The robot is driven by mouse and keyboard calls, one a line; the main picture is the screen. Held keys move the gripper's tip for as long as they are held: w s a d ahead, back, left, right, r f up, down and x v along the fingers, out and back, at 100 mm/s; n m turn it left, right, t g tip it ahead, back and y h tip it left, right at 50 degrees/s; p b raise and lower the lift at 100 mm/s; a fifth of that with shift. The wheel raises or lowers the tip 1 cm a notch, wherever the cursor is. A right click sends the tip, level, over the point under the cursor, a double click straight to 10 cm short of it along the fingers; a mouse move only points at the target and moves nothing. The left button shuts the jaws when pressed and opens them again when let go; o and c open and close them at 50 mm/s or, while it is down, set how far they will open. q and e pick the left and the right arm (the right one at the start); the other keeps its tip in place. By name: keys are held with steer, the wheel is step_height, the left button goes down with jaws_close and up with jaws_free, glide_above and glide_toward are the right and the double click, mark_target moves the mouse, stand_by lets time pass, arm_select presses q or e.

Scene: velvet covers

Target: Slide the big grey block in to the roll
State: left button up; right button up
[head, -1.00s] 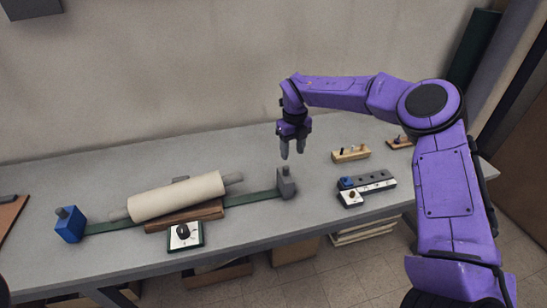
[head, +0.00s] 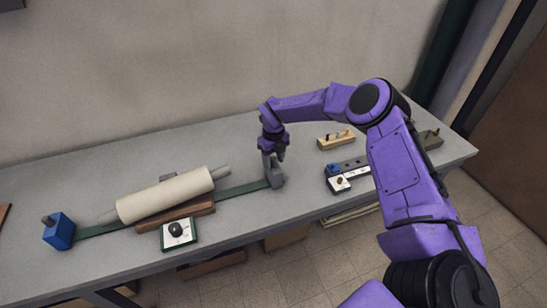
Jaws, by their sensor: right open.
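The big grey block (head: 276,178) stands upright at the right end of a green rail (head: 242,189). The cream roll (head: 168,194) rests on a brown wooden cradle (head: 196,211), left of the block, with a grey spindle end (head: 221,171) pointing toward it. A gap of bare rail lies between block and roll. My right gripper (head: 273,157) points down at the top of the grey block, its fingers around or just beside the block's upper part; I cannot tell whether they touch it. The gripper is open. My left gripper is out of view.
A blue block (head: 59,232) stands at the rail's left end. A white dial box (head: 178,234) sits in front of the cradle. To the right are a control strip with a blue knob (head: 347,168) and a wooden peg holder (head: 336,140).

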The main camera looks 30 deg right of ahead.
jaws_close()
steer(key=w+a+b, duration=0.3)
steer(key=a+b, duration=0.3)
steer(key=a, duration=0.6)
